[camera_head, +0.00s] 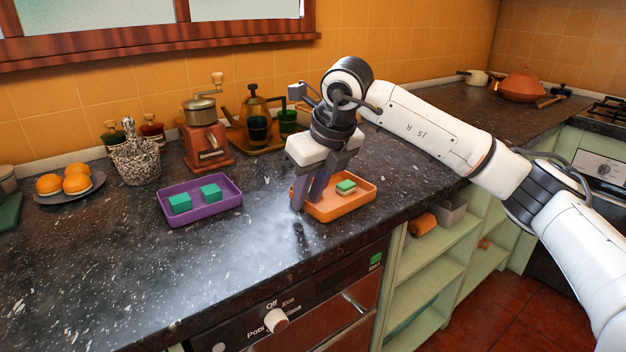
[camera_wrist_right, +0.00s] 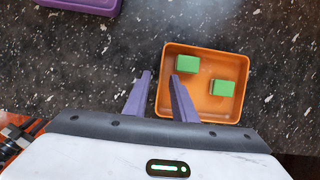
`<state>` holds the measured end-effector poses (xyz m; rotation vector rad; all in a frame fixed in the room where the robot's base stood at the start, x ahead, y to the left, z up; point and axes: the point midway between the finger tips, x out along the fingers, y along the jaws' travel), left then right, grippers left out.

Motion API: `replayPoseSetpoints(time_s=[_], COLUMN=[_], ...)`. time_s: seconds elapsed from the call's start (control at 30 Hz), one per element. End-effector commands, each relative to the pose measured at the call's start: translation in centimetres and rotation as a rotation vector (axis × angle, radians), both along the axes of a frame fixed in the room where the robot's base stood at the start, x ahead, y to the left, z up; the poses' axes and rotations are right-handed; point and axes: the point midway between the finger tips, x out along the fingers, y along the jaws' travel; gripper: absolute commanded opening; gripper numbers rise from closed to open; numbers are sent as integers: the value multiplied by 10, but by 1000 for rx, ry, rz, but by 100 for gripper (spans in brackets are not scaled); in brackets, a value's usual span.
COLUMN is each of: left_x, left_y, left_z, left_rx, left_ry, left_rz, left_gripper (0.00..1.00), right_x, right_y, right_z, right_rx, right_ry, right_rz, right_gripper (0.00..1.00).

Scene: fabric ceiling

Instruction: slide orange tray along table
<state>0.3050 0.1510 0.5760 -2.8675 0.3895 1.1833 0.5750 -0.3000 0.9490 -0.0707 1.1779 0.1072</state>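The orange tray (camera_head: 352,206) sits on the dark speckled counter near its front edge and holds two green blocks, both clear in the right wrist view (camera_wrist_right: 187,64). My right gripper (camera_head: 305,203) points down at the tray's left end. In the right wrist view the two purple-grey fingers (camera_wrist_right: 160,76) stand apart, one outside the tray's left wall and one over its inside. The wall shows between them, and I cannot see firm contact on it. My left gripper is not in view.
A purple tray (camera_head: 222,205) with two green blocks lies left of the orange tray, with bare counter between. A red coffee grinder (camera_head: 206,145), a speckled pot (camera_head: 138,160) and a plate of orange items (camera_head: 70,190) stand behind. The counter's front edge is close.

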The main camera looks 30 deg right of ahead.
Motion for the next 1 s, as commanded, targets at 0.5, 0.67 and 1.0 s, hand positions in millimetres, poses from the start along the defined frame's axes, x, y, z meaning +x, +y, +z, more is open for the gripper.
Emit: replayPoseSetpoints(time_s=[0.5, 0.67, 1.0], left_x=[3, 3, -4], left_y=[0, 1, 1], left_z=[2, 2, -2], left_rx=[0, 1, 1], left_ry=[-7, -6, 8], left_rz=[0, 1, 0], left_gripper=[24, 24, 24], right_x=[3, 3, 3], right_y=[1, 1, 1], right_z=[-6, -6, -6], right_rx=[0, 0, 1], right_ry=[-1, -1, -1], right_rz=[1, 1, 1], right_gripper=[6, 0, 0])
